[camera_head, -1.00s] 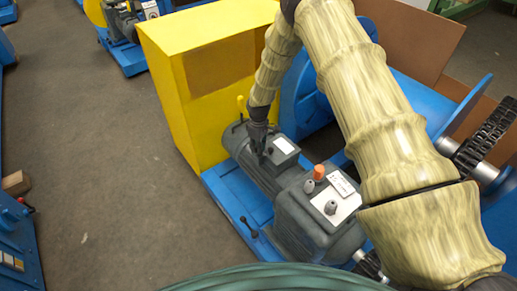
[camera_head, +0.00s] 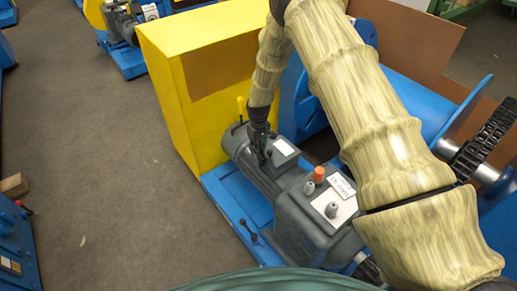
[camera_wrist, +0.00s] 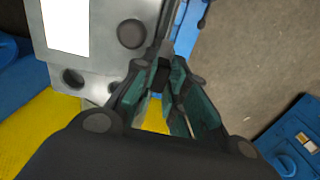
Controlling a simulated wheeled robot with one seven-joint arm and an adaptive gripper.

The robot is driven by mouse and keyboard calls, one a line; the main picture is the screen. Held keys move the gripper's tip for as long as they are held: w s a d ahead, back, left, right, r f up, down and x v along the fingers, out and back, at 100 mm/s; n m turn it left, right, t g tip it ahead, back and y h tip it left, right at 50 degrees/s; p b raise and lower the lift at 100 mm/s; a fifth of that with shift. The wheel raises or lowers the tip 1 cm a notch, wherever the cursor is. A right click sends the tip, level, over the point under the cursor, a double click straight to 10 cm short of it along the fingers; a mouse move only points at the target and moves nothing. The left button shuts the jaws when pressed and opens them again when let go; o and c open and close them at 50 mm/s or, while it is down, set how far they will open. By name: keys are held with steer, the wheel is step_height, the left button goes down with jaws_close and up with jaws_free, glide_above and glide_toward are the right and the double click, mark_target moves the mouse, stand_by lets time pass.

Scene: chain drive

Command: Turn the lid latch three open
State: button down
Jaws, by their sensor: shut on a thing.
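My gripper (camera_head: 262,155) points down at the grey motor's terminal box, beside its lid (camera_head: 283,147) with the white label. In the wrist view my gripper (camera_wrist: 163,88) has its green-grey fingers closed on a small dark latch (camera_wrist: 160,75) at the lid's edge. The pale lid (camera_wrist: 100,55) shows there with a white label (camera_wrist: 66,22), a round dark knob (camera_wrist: 131,33) and a dark round hole or knob (camera_wrist: 73,78). The fingers hide part of the held latch, and its exact angle is hard to tell.
The yellow housing (camera_head: 175,95) stands close behind the motor. A gearbox (camera_head: 315,220) with an orange cap (camera_head: 320,174) and grey knobs is in front. A blue drum (camera_head: 425,105) and a chain (camera_head: 485,140) lie to the right.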

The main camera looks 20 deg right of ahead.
steer(key=shift+w, duration=0.1)
steer(key=c, duration=1.4)
jaws_free()
steer(key=shift+c, duration=0.2)
